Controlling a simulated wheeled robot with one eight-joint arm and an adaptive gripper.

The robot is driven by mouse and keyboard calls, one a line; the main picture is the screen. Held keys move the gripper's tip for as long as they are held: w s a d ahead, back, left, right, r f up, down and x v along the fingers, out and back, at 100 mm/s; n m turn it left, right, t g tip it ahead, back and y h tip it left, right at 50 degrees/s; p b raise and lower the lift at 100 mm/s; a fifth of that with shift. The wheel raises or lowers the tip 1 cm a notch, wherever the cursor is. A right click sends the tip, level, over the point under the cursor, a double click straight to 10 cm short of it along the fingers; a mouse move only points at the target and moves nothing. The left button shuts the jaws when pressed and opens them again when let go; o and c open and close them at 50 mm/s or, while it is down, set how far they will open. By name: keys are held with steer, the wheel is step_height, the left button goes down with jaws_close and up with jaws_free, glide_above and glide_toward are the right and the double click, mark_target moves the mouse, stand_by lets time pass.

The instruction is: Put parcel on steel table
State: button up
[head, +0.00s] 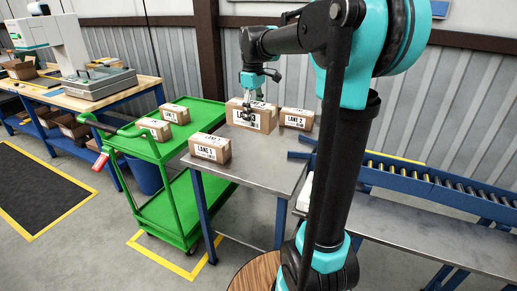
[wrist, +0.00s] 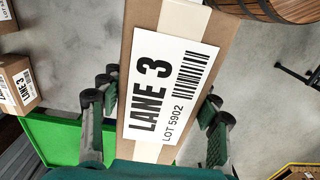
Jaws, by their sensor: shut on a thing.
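A brown parcel marked LANE 3 (head: 237,112) is in my gripper (head: 251,108), near the back of the steel table (head: 262,175) in the head view. In the wrist view the same parcel (wrist: 190,60) fills the middle, its white label facing the camera. The fingers (wrist: 158,107) lie along both sides of it. I cannot tell from the head view whether its underside touches the tabletop. A parcel marked LANE 1 (head: 210,150) sits at the table's front left, and one marked LANE 2 (head: 297,120) at its back right.
A green cart (head: 165,150) with two smaller parcels (head: 175,114) (head: 154,129) stands left of the table. A blue roller conveyor (head: 440,185) is at the right. A round wooden top (head: 250,275) is at the front. The table's middle is bare.

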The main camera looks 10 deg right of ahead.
step_height(320, 180, down, 19)
steer(key=shift+d+r, duration=0.1)
stand_by(0.3)
steer(key=o, duration=1.5)
steer(key=shift+c, duration=0.2)
step_height(320, 180, up, 12)
steer(key=s+d+f+m+t, duration=0.2)
steer(key=s+f+m, duration=0.3)
steer(key=s+f, duration=0.3)
steer(key=s+d+f+m+t, duration=0.2)
steer(key=s+f+m, duration=0.3)
steer(key=s, duration=0.9)
step_height(320, 180, down, 3)
steer(key=shift+s+d+f, duration=0.2)
steer(key=shift+s+d, duration=0.1)
steer(key=shift+d, duration=0.05)
